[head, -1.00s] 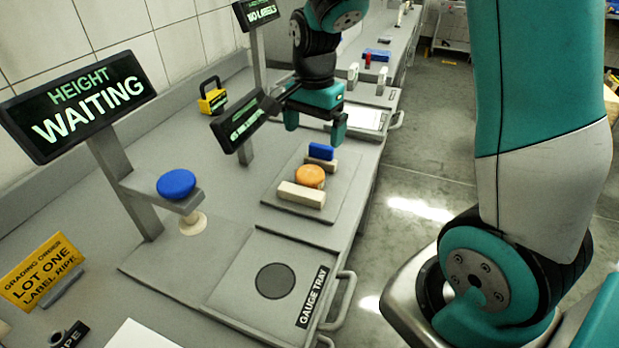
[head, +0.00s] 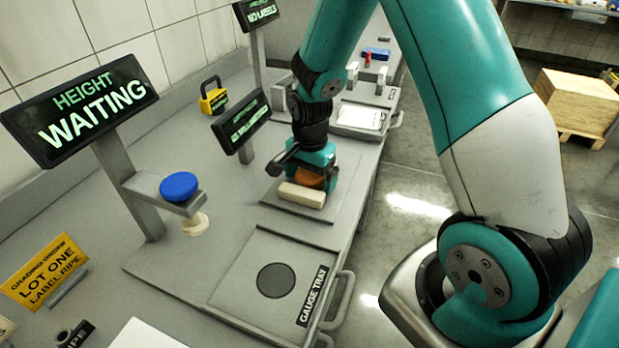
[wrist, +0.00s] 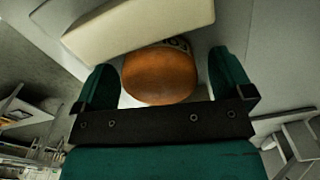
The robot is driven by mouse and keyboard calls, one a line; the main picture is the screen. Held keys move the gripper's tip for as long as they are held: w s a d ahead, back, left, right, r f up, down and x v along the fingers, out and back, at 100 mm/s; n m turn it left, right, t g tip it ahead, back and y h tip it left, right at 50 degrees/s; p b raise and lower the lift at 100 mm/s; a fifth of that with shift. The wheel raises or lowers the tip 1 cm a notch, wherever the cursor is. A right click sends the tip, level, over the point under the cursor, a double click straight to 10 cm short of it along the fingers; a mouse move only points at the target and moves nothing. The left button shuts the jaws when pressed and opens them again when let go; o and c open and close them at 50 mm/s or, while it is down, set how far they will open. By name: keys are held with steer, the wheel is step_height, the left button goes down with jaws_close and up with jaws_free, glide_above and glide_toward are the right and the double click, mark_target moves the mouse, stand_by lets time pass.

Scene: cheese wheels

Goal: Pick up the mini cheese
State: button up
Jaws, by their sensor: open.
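The mini cheese is an orange, rounded wheel (head: 309,178) on a grey plate (head: 348,190) on the counter. In the wrist view the orange cheese (wrist: 160,75) sits between my two green fingers, with a gap on each side. My gripper (head: 316,170) is down over the cheese and hides most of it in the head view. My gripper in the wrist view (wrist: 163,82) is open. A cream block (head: 302,195) lies just in front of the cheese, and it also shows in the wrist view (wrist: 135,22), close beside the cheese.
A gauge tray (head: 240,270) with a dark round spot is nearer on the counter. A height gauge with a blue disc (head: 179,186) and a "WAITING" sign (head: 80,108) stand at the left. A small black sign (head: 241,121) stands just left of my gripper.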

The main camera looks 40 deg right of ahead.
steer(key=c, duration=1.1)
steer(key=shift+o, duration=0.2)
steer(key=shift+r, duration=0.1)
